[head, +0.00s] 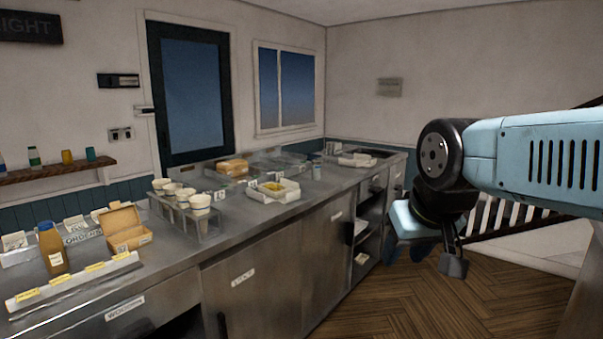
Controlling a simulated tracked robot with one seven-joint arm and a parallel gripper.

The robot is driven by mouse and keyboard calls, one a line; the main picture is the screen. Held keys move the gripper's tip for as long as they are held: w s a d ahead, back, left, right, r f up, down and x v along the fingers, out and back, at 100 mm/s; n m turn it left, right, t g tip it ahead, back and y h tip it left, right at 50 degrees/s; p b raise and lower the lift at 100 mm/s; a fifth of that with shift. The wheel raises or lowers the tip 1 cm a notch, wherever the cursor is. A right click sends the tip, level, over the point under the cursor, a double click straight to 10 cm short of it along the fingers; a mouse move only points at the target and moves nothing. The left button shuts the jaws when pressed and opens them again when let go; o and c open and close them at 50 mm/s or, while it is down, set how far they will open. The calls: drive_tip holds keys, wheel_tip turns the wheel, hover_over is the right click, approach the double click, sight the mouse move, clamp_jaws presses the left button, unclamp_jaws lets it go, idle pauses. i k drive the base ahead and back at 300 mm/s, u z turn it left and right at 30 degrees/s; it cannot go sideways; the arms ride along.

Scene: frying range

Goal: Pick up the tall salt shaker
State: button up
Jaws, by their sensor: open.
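A small upright pale cylinder with a bluish top (316,169) stands on the far part of the steel counter, near the back corner; it may be the tall salt shaker, but it is too small to be sure. My gripper (424,260) hangs on the right side of the head view, pointing down over the floor. It is open and empty, in front of the counter's far right end and well apart from the cylinder.
The steel counter (260,225) runs along the left wall. It holds a rack of paper cups (186,215), a white tray with yellow food (274,190), an open cardboard box (125,228) and a brown bottle (53,247). The wooden floor (400,300) is clear.

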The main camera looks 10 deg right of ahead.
sight(315, 167)
drive_tip(key=u, duration=0.1)
drive_tip(key=k, duration=0.2)
drive_tip(key=z, duration=0.25)
drive_tip(key=i, duration=0.8)
drive_tip(key=z, duration=0.3)
drive_tip(key=k, duration=1.05)
drive_tip(key=z, duration=0.9)
drive_tip(key=i, duration=2.2)
drive_tip(key=u, duration=0.4)
